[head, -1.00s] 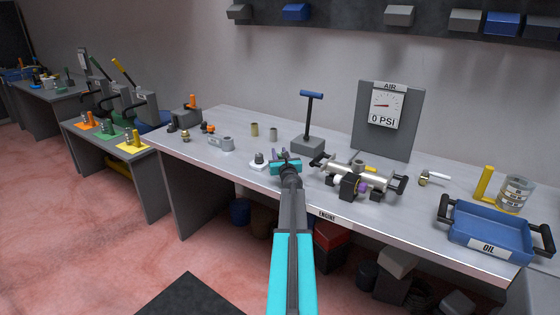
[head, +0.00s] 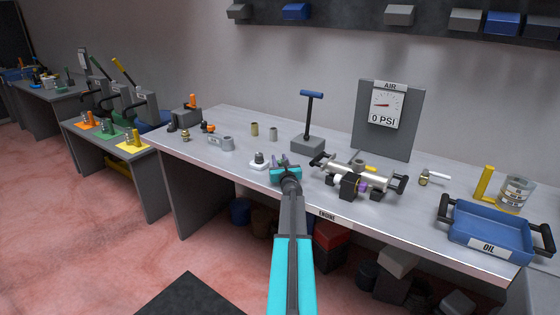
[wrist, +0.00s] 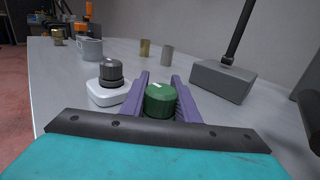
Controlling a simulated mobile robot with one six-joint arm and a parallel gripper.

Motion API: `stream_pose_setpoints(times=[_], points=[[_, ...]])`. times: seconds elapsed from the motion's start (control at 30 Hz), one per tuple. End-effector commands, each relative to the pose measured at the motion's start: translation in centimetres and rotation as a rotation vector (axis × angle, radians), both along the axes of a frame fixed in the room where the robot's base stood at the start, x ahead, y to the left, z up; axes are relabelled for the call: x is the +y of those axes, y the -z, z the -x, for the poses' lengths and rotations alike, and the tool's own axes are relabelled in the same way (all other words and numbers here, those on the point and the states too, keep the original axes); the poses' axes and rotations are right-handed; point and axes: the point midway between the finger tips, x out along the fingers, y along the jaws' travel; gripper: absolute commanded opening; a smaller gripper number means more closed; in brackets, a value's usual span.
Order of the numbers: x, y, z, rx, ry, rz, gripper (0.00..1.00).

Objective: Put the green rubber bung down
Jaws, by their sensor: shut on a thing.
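The green rubber bung (wrist: 160,100) sits between the two purple fingers of my gripper (wrist: 158,92) in the wrist view, and the fingers are shut on it. In the head view my gripper (head: 284,163) is over the front part of the grey bench top, left of the silver engine part. The bung is hard to make out there, behind the turquoise wrist. I cannot tell whether the bung touches the bench.
A white base with a dark knob (wrist: 110,84) stands just left of my gripper. A grey block with an upright handle (head: 308,144) stands behind. The silver cylinder assembly (head: 355,176) is close on the right. Two small bushings (head: 264,131) stand further back.

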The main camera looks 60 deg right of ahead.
Motion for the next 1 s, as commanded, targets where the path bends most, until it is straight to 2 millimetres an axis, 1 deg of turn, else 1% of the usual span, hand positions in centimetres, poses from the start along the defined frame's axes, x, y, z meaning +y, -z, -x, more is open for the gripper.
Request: stream_pose_setpoints(times=[0.17,0.2,0.3,0.6,0.8,1.0], points=[[0.0,0.3,0.0,-0.001,0.000,0.001,0.00],[0.0,0.3,0.0,0.000,0.000,0.000,0.31],[0.0,0.2,0.0,0.000,0.000,0.000,0.47],[0.0,0.2,0.0,0.000,0.001,0.000,0.47],[0.0,-0.2,0.0,0.000,0.001,0.000,0.47],[1.0,0.0,1.0,0.000,0.001,0.000,0.47]])
